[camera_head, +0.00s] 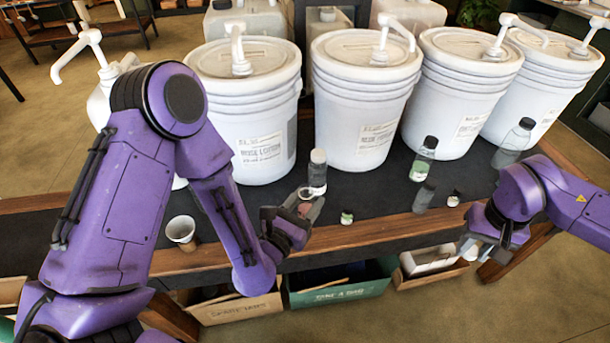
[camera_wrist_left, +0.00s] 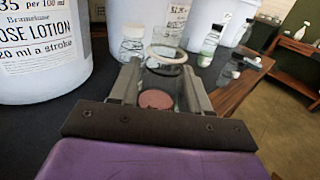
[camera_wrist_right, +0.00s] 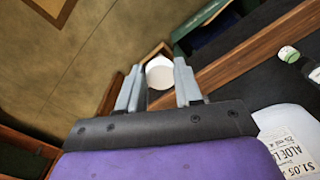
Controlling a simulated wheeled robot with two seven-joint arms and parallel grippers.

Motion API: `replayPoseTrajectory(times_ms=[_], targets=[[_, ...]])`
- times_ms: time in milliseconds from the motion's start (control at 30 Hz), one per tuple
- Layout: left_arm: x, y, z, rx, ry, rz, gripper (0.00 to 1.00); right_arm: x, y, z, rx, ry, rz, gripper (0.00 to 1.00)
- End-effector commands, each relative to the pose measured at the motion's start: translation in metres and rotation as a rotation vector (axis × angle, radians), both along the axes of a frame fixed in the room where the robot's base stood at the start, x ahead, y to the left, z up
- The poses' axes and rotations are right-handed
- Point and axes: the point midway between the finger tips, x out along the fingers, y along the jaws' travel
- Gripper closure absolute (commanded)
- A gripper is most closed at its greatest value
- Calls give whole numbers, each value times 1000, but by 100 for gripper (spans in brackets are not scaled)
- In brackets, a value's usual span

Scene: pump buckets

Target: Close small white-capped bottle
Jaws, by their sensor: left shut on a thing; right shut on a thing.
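My left gripper (camera_head: 303,196) is shut on a small clear open-topped bottle, held above the front of the dark table mat. In the left wrist view, the bottle's round rim (camera_wrist_left: 167,53) faces up between the fingers (camera_wrist_left: 158,90), uncapped, with a pinkish disc low in it. My right gripper (camera_head: 474,243) is over the table's front edge at the right. In the right wrist view its fingers (camera_wrist_right: 157,85) are shut on a round white cap (camera_wrist_right: 160,73). The cap is apart from the bottle and hard to make out in the head view.
Several white pump buckets (camera_head: 362,110) line the back. A paper cup (camera_head: 181,231) stands left. Boxes (camera_head: 340,292) sit below the table.

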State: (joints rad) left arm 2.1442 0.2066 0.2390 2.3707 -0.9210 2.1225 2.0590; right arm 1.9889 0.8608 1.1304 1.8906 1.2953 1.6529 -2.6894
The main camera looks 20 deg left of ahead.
Motion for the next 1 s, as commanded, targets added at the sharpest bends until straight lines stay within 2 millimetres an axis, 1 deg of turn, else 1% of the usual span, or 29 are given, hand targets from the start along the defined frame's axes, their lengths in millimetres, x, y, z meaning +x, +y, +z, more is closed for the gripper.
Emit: replayPoseTrajectory(times_ms=[33,200,300,400,500,567,867,967,1000], targets=[[-2,-13,-7,0,1,-60,100,0,0,0,0,0,0,93],[-9,-59,-26,0,-1,-286,100,0,0,0,0,0,0,93],[-12,-81,-35,0,-1,-398,100,0,0,0,0,0,0,93],[-14,-98,-42,0,-3,-480,100,0,0,0,0,0,0,93],[-16,-107,-46,-1,-2,-527,100,0,0,0,0,0,0,93],[-17,-110,-47,-1,-2,-540,100,0,0,0,0,0,0,93],[-17,-111,-47,-1,-1,-544,100,0,0,0,0,0,0,93],[-17,-111,-47,-1,-2,-543,100,0,7,1,0,-1,21,93],[-17,-111,-47,-1,-1,-543,100,-1,15,3,-1,-1,41,93]])
